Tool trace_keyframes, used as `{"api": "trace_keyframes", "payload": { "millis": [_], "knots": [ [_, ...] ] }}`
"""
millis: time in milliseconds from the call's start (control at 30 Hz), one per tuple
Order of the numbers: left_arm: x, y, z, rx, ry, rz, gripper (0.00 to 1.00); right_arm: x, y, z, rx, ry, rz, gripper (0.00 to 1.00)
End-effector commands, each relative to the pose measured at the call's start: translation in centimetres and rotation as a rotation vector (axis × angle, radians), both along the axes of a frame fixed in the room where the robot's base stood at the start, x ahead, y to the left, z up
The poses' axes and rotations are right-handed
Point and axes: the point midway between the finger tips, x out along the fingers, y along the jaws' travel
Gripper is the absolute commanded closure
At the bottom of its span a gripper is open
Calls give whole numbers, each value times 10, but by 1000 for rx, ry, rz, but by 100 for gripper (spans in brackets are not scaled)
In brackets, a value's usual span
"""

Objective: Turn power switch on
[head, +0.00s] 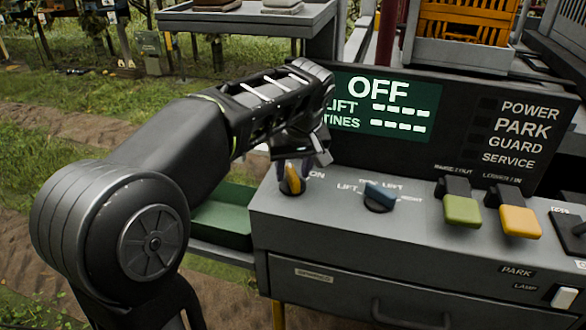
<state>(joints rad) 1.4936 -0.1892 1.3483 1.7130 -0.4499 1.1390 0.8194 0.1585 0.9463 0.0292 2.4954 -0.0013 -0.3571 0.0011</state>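The power switch (293,180) is a small yellow-orange knob on the left end of the grey console (330,210), with the label ON just to its right. My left gripper (292,163) comes in from the left and points down over the knob. Its fingers are at the knob's top, partly hiding it and its other label. Whether they touch or grip the knob cannot be made out. The display (385,105) behind the console reads OFF, with LIFT and TINES lines showing dashes. My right gripper is not in view.
A blue knob (380,196) marked LIFT sits right of the power switch. Farther right are a green lever (461,211), a yellow lever (519,221) and a white lamp switch (564,297). A green tray (222,222) lies left of the console. An orange crate (465,18) stands behind.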

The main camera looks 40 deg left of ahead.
Motion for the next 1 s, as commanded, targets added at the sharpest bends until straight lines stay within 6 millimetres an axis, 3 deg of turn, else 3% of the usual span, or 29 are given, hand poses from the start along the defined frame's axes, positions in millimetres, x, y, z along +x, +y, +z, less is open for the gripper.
{"api": "trace_keyframes", "payload": {
  "millis": [133, 600, 1000],
  "knots": [
    [0, 0, 0, 0, 0, 0, 62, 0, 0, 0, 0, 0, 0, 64],
    [0, 0, 1, 1, 1, 0, 100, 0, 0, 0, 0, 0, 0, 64],
    [0, 0, 1, 0, 1, -2, 100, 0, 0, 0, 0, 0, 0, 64]
  ]
}}
